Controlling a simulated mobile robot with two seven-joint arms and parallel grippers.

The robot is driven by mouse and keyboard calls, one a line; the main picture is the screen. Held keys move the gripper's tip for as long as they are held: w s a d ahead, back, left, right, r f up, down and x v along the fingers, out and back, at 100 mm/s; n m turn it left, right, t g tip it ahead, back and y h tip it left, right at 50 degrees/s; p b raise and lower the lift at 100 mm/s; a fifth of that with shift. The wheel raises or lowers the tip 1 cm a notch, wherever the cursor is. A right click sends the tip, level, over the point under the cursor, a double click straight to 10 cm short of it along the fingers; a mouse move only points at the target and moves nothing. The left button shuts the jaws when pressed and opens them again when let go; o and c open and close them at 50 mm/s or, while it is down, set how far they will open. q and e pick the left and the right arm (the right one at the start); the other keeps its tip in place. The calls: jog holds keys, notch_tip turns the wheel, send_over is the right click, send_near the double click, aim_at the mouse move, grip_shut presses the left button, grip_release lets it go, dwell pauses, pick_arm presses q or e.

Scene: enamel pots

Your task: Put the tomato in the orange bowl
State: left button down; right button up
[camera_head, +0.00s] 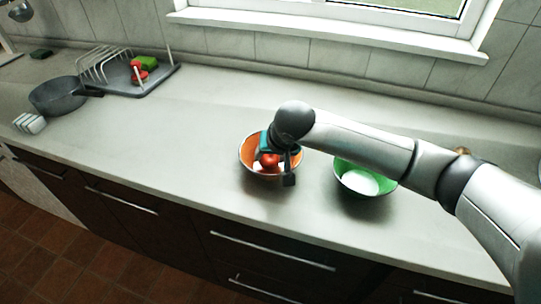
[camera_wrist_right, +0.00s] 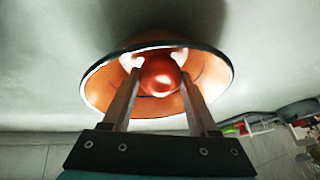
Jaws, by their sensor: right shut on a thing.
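The tomato (camera_head: 269,160) is round and red and sits between the fingers of my right gripper (camera_head: 275,167), over the orange bowl (camera_head: 247,153). In the right wrist view the tomato (camera_wrist_right: 160,74) shows between the two fingertips (camera_wrist_right: 160,78), which are shut on it, with the orange bowl (camera_wrist_right: 205,72) around it. The tomato lies within the bowl's rim in both views. I cannot tell whether it touches the bowl's bottom. The left gripper does not show.
A green bowl (camera_head: 343,180) stands to the right, under my right arm. At the back left are a dish rack (camera_head: 152,82) with red and green items and a dark pan (camera_head: 57,97). The counter left of the orange bowl is clear. Its front edge is close.

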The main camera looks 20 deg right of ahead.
jog(key=shift+f, duration=0.2)
jog(key=o, duration=1.4)
jog(key=shift+r, duration=0.1)
jog(key=shift+r, duration=0.2)
jog(key=p+v, duration=0.1)
jog(key=v, duration=1.1)
jog(key=shift+p, duration=0.4)
jog(key=shift+f, duration=0.1)
